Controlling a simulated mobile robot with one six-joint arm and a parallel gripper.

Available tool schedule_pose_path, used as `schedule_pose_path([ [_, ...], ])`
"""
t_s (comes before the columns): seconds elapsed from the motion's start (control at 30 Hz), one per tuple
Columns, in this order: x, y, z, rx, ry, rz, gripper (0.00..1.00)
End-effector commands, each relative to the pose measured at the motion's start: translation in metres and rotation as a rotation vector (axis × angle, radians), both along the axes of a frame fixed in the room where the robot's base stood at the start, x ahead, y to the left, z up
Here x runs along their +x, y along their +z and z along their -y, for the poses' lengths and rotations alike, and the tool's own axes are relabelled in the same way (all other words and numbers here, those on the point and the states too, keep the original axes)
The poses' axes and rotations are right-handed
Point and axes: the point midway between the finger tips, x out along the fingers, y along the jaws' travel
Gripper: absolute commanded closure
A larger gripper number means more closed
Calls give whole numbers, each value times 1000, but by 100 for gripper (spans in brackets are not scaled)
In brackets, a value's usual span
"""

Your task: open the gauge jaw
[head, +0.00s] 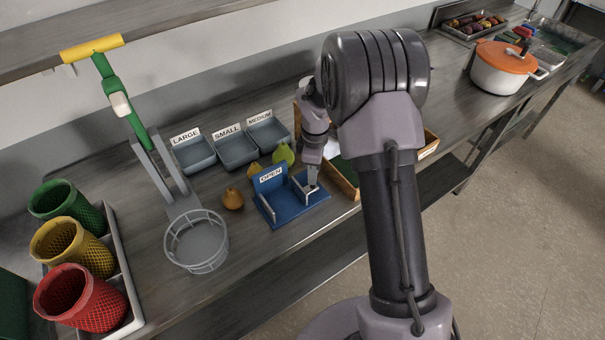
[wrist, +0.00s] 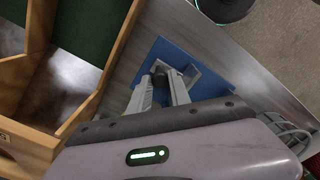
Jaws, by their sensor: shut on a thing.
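The blue gauge (head: 277,216) stands on the steel bench, with an upright plate labelled OPEN at its back. A grey jaw is at the left of its base, and the other jaw (head: 305,194) is at the right. My gripper (head: 312,184) reaches down to the right-hand jaw. In the wrist view, my gripper's fingers (wrist: 160,80) are shut on a dark knob (wrist: 161,77) at the grey jaw (wrist: 190,73), over the blue base (wrist: 210,87). The fingers hide part of the knob and jaw.
Pears (head: 233,199) sit beside and behind the gauge. Bins labelled LARGE (head: 195,155), SMALL (head: 236,152) and MEDIUM (head: 268,134) stand behind. A wooden box (wrist: 75,100) is close to my gripper. A wire basket (head: 196,241) stands at left.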

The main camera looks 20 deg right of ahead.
Motion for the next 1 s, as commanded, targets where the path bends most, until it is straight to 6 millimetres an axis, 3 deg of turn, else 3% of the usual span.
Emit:
schedule_pose_path([
  [0.27, 2, 1, 2, 0, 1, 4, 100],
  [0.3, 2, 1, 2, 0, 1, 4, 74],
  [0.4, 2, 0, 2, 1, 1, 3, 55],
  [0.77, 1, 6, 2, 0, 0, 1, 55],
  [0.87, 2, 28, 2, 1, -1, 4, 55],
  [1.0, 2, 77, 2, 0, 0, 6, 55],
])
